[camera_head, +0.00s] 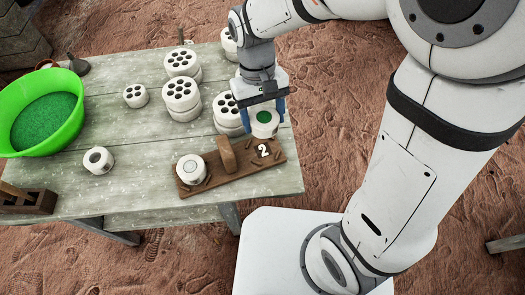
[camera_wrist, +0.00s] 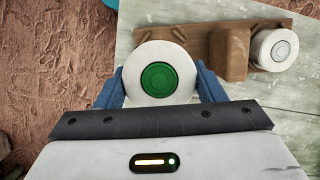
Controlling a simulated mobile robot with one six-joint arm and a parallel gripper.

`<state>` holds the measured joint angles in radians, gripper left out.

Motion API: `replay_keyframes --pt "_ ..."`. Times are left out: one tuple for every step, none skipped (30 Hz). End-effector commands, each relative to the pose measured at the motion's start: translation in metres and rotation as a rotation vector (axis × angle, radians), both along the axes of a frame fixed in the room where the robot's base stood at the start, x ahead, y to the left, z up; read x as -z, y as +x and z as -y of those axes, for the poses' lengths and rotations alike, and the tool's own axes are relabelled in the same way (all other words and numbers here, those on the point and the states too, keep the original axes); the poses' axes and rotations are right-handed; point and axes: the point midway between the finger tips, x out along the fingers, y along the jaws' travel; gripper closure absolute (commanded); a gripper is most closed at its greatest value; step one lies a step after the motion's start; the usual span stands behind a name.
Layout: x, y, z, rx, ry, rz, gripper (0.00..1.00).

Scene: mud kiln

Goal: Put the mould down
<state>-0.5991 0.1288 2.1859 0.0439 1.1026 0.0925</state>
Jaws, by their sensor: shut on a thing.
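My gripper (camera_head: 263,117) has its blue fingers shut on a white round mould (camera_head: 266,130) with a green centre. In the wrist view the mould (camera_wrist: 156,73) sits between the two fingers (camera_wrist: 158,88), its green top facing the camera. The mould is at the right end of a brown wooden board (camera_head: 225,178) marked "2". I cannot tell whether its underside touches the board or the table. Another white round mould (camera_head: 191,169), with a pale centre, stands at the board's left end; it also shows in the wrist view (camera_wrist: 275,49).
A raised brown block (camera_head: 227,154) stands mid-board. Several white moulds with dark holes (camera_head: 182,95) stand behind, some stacked. A small white ring-shaped piece (camera_head: 98,160) and a green basin (camera_head: 42,115) are at left. Bare tabletop (camera_head: 135,190) lies left of the board.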

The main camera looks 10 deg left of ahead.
Motion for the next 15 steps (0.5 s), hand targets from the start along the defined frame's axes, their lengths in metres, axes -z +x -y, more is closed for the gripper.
replay_keyframes --pt "0.000 -0.004 -0.001 -0.009 -0.005 -0.002 0.71" --pt "0.001 -0.006 -0.002 -0.013 -0.008 -0.004 0.71" --pt "0.005 -0.007 -0.002 -0.015 -0.011 -0.005 0.71" --pt "0.009 -0.008 -0.002 -0.016 -0.012 -0.007 0.71" --pt "0.014 -0.008 -0.002 -0.016 -0.013 -0.007 0.71" --pt "0.022 -0.009 -0.002 -0.016 -0.013 -0.009 0.71" --pt "0.029 -0.009 -0.002 -0.016 -0.013 -0.009 0.71" --pt "0.035 -0.009 -0.001 -0.016 -0.014 -0.010 0.71" --pt "0.042 -0.008 -0.002 -0.016 -0.012 -0.007 0.71" --pt "0.046 -0.008 -0.002 -0.016 -0.012 -0.008 0.71" --pt "0.050 -0.008 -0.002 -0.016 -0.012 -0.007 0.71" --pt "0.055 -0.008 -0.002 -0.016 -0.011 -0.006 0.71" --pt "0.057 -0.008 -0.002 -0.016 -0.011 -0.006 0.71" --pt "0.058 -0.008 -0.002 -0.016 -0.011 -0.006 0.71" --pt "0.061 -0.008 -0.002 -0.016 -0.010 -0.005 0.71"
